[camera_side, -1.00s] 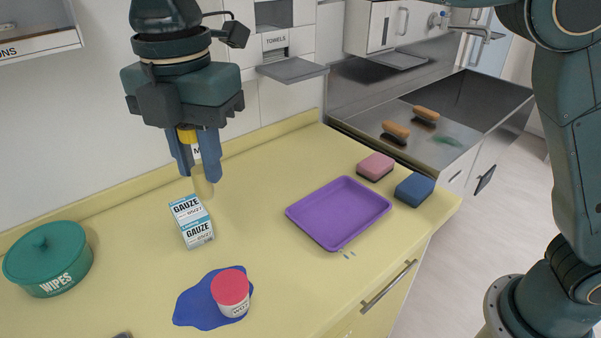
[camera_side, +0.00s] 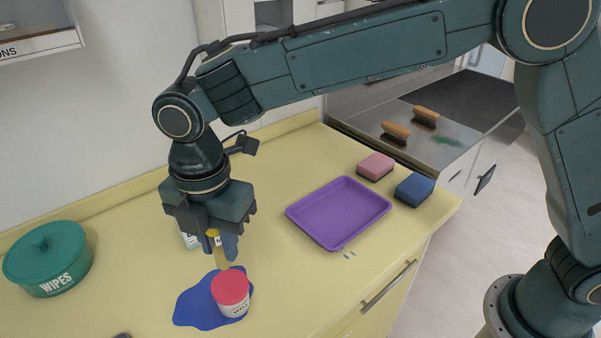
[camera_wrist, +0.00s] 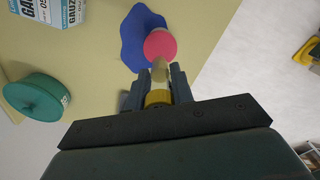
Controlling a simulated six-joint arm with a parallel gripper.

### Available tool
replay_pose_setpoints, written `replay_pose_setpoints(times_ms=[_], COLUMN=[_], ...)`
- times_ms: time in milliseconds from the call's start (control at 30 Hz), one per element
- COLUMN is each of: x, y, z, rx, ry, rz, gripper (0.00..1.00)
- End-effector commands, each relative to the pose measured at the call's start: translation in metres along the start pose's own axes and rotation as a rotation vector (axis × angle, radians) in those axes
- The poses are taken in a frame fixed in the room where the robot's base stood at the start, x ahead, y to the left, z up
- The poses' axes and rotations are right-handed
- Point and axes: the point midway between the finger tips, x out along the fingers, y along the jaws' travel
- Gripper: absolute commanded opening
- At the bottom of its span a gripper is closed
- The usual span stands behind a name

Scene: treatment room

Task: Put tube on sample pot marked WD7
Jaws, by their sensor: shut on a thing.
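My gripper (camera_side: 222,250) points down and is shut on the tube (camera_side: 222,262), which has a yellow cap (camera_wrist: 158,98) and a pale yellowish body. The tube hangs roughly upright, cap up between the fingers.
The pot stands on a blue splash-shaped patch (camera_side: 190,308). A green wipes tub (camera_side: 48,260) is at the left. A purple tray (camera_side: 338,212), a pink sponge (camera_side: 376,166) and a blue sponge (camera_side: 415,189) lie to the right.

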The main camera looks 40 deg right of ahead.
Motion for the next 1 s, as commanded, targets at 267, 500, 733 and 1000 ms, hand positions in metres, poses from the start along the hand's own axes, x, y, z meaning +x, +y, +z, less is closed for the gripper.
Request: replay_pose_setpoints(times_ms=[267, 500, 733, 1000], x=[0.01, 0.037, 0.043, 0.045], y=[-0.001, -0.001, 0.0, 0.0], z=[0.0, 0.0, 0.0, 0.0], rx=[0.0, 0.0, 0.0, 0.0], ry=[-0.001, -0.001, 0.0, 0.0], rz=[-0.004, -0.003, -0.001, -0.001], gripper=[0.02, 0.02, 0.02, 0.02])
